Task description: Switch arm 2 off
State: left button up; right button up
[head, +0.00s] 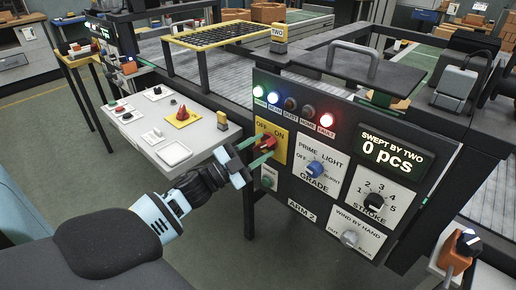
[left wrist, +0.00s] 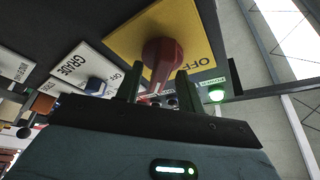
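The arm 2 panel has a yellow plate (head: 277,128) marked OFF at left and ON at right, with a red rotary switch (head: 268,142) on it. My left gripper (head: 257,152) is at this switch, its fingers apart. In the left wrist view the red switch (left wrist: 165,58) stands beyond and between the two fingertips (left wrist: 157,88), with gaps visible beside its lower part. The fingers look open, not closed on it. Which label the switch points at is hard to tell. The label ARM 2 (head: 302,211) sits lower on the panel. My right gripper is not in view.
A blue GRADE knob (head: 315,169), black STROKE knob (head: 374,201) and WIND BY HAND knob (head: 349,238) are to the right. A green button (head: 267,181) is just below the switch. A white side table (head: 160,122) stands left.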

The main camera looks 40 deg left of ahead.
pick_arm(q)
grip_shut()
